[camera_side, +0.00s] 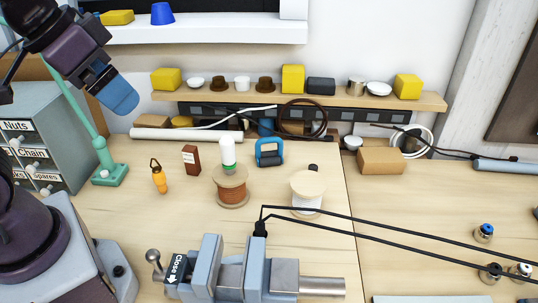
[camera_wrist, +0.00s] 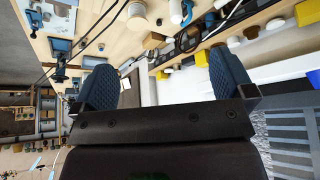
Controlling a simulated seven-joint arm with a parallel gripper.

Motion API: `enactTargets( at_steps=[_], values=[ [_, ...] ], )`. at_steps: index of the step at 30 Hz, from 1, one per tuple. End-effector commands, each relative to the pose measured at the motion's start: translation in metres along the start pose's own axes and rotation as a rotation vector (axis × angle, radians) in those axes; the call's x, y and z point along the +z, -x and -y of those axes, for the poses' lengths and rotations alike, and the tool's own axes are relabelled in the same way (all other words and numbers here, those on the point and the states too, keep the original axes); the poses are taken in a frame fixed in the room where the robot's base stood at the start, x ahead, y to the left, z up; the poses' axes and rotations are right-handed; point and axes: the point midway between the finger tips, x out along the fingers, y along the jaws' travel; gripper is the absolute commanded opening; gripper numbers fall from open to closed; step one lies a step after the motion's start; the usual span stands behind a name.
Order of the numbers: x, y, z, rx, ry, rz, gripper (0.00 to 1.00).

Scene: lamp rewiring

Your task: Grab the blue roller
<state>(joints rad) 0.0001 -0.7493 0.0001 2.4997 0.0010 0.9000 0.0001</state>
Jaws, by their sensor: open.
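A blue and dark, frame-shaped item (camera_side: 268,153), which looks like the blue roller, stands upright on the bench behind the spools. A blue shape near the top of the wrist view (camera_wrist: 187,13) seems to be the same item. My gripper (camera_side: 117,94) is high at the upper left in the side view, well apart from the item. In the wrist view my gripper (camera_wrist: 165,84) has its two blue padded fingers wide apart with nothing between them.
A vise (camera_side: 240,275) holds a black cable in front. A green lamp stand (camera_side: 108,170) rises at left. A shelf (camera_side: 340,98) runs behind.

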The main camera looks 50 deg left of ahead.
Motion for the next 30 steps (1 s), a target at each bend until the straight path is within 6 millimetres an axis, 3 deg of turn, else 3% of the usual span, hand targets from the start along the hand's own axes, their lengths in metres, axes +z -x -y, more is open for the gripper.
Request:
enactTargets(
  at_steps=[5,11,21,30],
  values=[
    [-0.010,-0.009,0.010,-0.046,-0.061,0.061,1.00],
    [-0.042,-0.046,0.042,-0.205,-0.275,0.243,1.00],
    [-0.104,-0.136,0.093,-0.543,-0.772,0.563,1.00],
    [-0.154,-0.232,0.107,-0.871,-1.326,0.806,1.00]
  ],
)
